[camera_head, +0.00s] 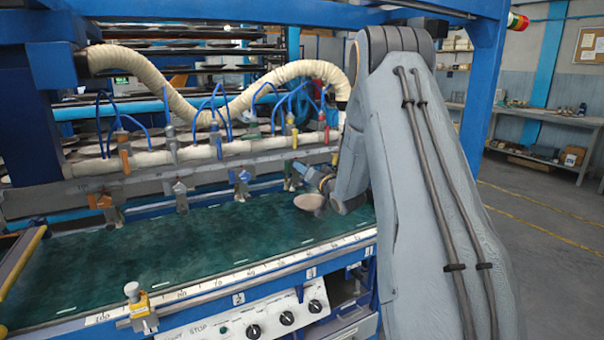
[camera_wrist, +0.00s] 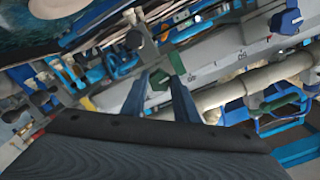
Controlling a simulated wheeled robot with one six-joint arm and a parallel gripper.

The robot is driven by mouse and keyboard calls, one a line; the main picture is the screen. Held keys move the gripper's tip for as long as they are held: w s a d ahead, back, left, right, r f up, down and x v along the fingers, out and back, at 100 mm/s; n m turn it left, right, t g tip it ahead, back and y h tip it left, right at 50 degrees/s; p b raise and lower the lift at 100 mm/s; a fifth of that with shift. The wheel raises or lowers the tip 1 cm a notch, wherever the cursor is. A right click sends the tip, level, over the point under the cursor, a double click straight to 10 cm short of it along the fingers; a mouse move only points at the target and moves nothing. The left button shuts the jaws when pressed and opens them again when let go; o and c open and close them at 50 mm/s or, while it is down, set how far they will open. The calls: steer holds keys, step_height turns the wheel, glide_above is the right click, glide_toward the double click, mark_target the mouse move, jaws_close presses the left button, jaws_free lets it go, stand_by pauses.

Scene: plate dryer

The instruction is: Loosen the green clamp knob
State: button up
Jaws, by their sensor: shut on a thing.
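My gripper (camera_wrist: 158,84) has its two blue-grey fingers around a small dark knob (camera_wrist: 160,79) in the middle of the wrist view, on the pale rail. The knob looks dark green to black, and it matches the place of the green clamp knob. In the head view my gripper (camera_head: 316,180) reaches in at the right end of the row of clamps. The lower part of that clamp is hidden behind my gripper and arm.
Other clamps with orange (camera_head: 125,160), blue (camera_head: 215,125) and red (camera_head: 325,128) parts stand along the rail. A cream hose (camera_head: 210,108) runs above it. A control panel (camera_head: 265,315) is at the front.

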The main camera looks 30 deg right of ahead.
steer(key=n+b, duration=1.8)
steer(key=n, duration=0.3)
steer(key=shift+d+r+n, duration=0.1)
steer(key=shift+n, duration=0.3)
steer(key=shift+b, duration=0.3)
steer(key=o, duration=1.1)
steer(key=shift+c, duration=0.2)
